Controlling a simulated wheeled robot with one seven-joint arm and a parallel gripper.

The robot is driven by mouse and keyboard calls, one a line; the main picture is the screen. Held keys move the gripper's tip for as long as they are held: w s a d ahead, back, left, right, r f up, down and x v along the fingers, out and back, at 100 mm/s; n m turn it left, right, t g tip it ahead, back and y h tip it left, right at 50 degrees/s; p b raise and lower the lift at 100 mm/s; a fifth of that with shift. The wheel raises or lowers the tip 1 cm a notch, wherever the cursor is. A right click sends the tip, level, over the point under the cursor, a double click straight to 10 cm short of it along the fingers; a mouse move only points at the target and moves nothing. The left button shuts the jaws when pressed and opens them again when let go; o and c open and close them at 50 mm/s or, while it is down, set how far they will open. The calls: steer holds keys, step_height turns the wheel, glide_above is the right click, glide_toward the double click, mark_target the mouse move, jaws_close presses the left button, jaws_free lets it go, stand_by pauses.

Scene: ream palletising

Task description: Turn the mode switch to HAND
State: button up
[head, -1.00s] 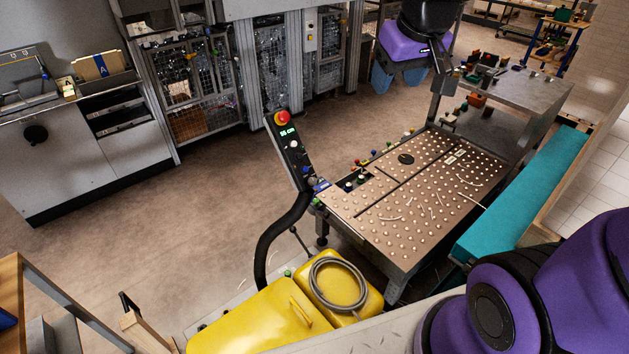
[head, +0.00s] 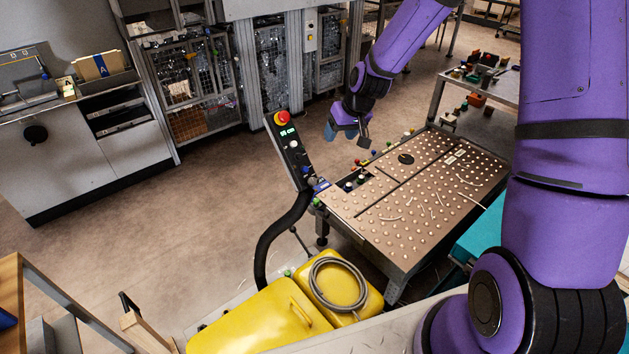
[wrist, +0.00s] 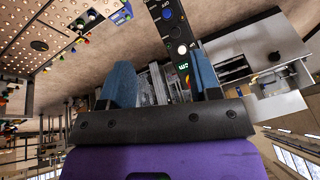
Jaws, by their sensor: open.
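A dark control panel (head: 290,150) stands on a curved black post, with a red mushroom button (head: 281,118), a green display (head: 287,132) and several small knobs. I cannot tell which knob is the mode switch, and no HAND label is readable. In the wrist view the panel (wrist: 172,22) runs upside down between and beyond the fingers, showing a blue knob (wrist: 167,13) and a white knob (wrist: 182,49). My gripper (head: 346,137) has blue fingers, is open and empty, and appears to the right of the panel, apart from it. Its fingers (wrist: 160,70) also show in the wrist view.
A table with a studded top (head: 430,200) stands right of the panel, with small coloured knobs along its edge. A yellow housing (head: 262,318) with a coiled grey hose is in front. Fenced cages (head: 200,90) stand behind. The floor left of the panel is clear.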

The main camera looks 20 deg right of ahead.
steer(key=m+y, duration=0.1)
steer(key=y, duration=0.1)
glide_toward(314, 181)
steer(key=x, duration=0.9)
steer(key=shift+a+f, duration=0.15)
steer(key=shift+f, duration=0.05)
steer(key=shift+c, duration=0.2)
steer(key=c, duration=0.9)
